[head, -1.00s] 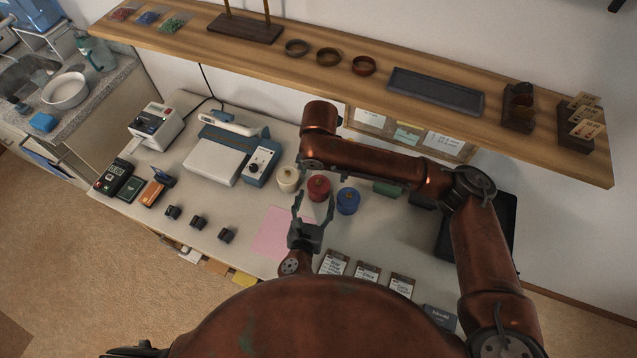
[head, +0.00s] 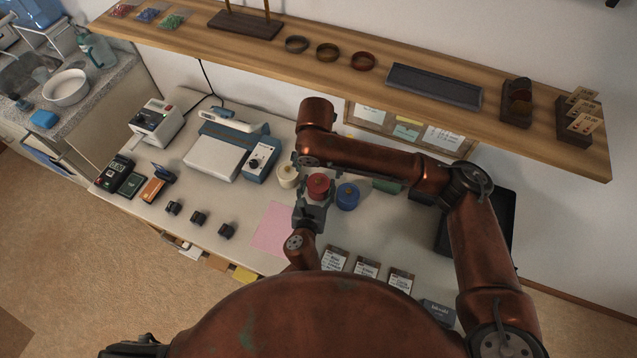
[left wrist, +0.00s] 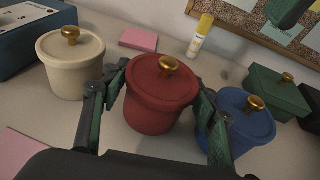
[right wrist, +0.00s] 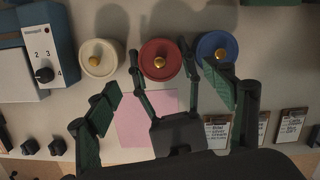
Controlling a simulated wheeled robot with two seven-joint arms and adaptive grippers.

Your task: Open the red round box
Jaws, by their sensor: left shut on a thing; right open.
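The red round box (head: 318,184) stands on the table with its lid on; its gold knob (left wrist: 169,63) shows in the left wrist view. My left gripper (left wrist: 160,97) is shut on the box's body, one finger on each side below the lid rim. The right wrist view shows this from above, with the red lid (right wrist: 158,58) between the left fingers. My right gripper (right wrist: 161,84) is open and empty above the box, its fingers spread wide. In the head view the right gripper is mostly hidden by its own arm.
A cream round box (right wrist: 97,58) stands left of the red one, a blue round box (right wrist: 217,50) close on its right. A pink sheet (head: 272,229) lies in front. A blue device (head: 261,160) stands to the left. A wooden shelf (head: 340,77) runs above the table's back.

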